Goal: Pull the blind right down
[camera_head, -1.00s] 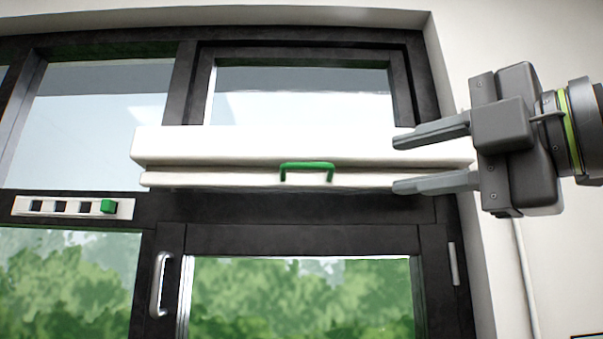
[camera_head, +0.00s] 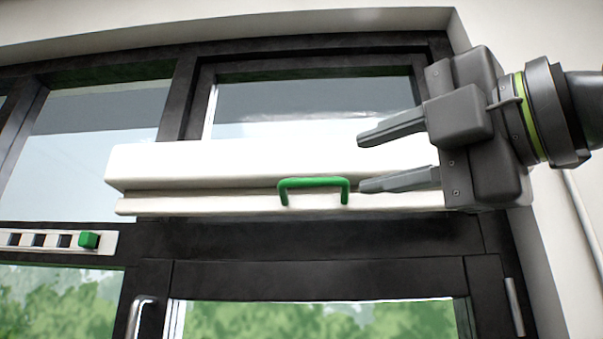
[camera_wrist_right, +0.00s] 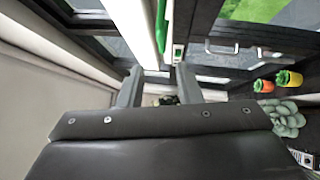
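The blind is rolled up in a white housing (camera_head: 230,165) across the window, with a white bottom bar (camera_head: 210,206) just below it. A green handle (camera_head: 313,183) is fixed to the front of the bar. My right gripper (camera_head: 362,163) is open and empty, its fingers pointing left, a little right of the handle. My left gripper is not in view.
A white panel with several dark slots and a green slider (camera_head: 88,240) is on the frame at left. A window handle (camera_head: 138,318) sits below. The wrist view shows orange and yellow pots (camera_wrist_right: 290,80) and a leafy plant (camera_wrist_right: 284,117).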

